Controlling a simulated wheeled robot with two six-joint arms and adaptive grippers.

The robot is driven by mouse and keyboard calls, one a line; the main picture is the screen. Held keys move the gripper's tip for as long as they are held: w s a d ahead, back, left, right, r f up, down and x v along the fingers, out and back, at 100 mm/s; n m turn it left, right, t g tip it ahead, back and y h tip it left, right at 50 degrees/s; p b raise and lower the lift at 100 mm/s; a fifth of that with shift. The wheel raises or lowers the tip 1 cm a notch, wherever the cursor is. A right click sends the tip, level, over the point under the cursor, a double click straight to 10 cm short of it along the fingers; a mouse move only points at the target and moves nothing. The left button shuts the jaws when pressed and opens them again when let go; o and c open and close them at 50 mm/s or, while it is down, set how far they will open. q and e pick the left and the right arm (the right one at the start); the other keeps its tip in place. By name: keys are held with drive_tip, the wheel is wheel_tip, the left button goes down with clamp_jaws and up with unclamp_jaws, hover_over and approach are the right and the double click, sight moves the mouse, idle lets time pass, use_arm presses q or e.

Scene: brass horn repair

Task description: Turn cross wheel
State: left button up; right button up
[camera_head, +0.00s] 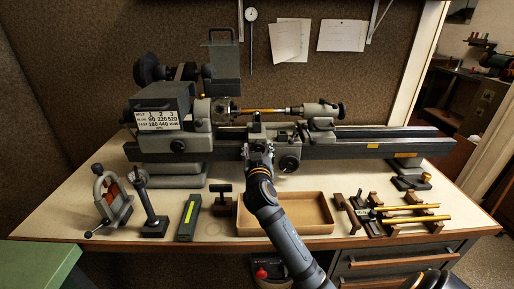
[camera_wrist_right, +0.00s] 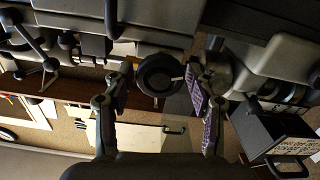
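The cross wheel (camera_wrist_right: 153,74) is a round black wheel in the right wrist view, lying between the two fingertips. My right gripper (camera_wrist_right: 155,88) is open, with one finger on each side of the wheel. Narrow gaps seem to show beside the rim, and I cannot tell whether either pad touches it. In the head view my right gripper (camera_head: 258,149) is at the front of the lathe carriage, and it hides the wheel there.
The lathe bed (camera_head: 385,143) runs across the bench, with the headstock (camera_head: 170,110) at left. A dark handwheel (camera_head: 289,163) sits just right of my gripper. A shallow wooden tray (camera_head: 318,228) lies below my arm. Several tools stand to its left, and brass rods (camera_head: 410,218) lie right.

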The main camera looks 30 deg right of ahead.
drive_tip(key=shift+w+d+f, duration=0.1)
drive_tip(key=shift+c, duration=1.2)
drive_tip(key=shift+f, duration=0.1)
drive_tip(key=shift+c, duration=1)
drive_tip(key=c, duration=0.3)
drive_tip(key=shift+c, duration=0.2)
drive_tip(key=shift+n+p, duration=0.55)
drive_tip(key=shift+n, duration=0.15)
drive_tip(key=shift+n+p, duration=0.45)
drive_tip(key=shift+n, duration=0.35)
drive_tip(key=n+p, duration=0.1)
drive_tip(key=n, duration=0.1)
drive_tip(key=n+p, duration=0.1)
drive_tip(key=shift+r+n, duration=0.2)
drive_tip(key=shift+n, duration=0.2)
drive_tip(key=n+p, duration=0.2)
drive_tip(key=n, duration=0.1)
drive_tip(key=shift+n, duration=0.3)
drive_tip(key=n+p, duration=0.4)
drive_tip(key=n, duration=0.2)
drive_tip(key=shift+w, duration=0.1)
use_arm(q)
wheel_tip(320, 180, up, 13)
drive_tip(key=w+p, duration=0.1)
drive_tip(key=p, duration=0.2)
drive_tip(key=shift+w+d, duration=0.3)
drive_tip(key=shift+w, duration=0.1)
use_arm(e)
drive_tip(key=n, duration=0.5)
drive_tip(key=shift+f, duration=0.15)
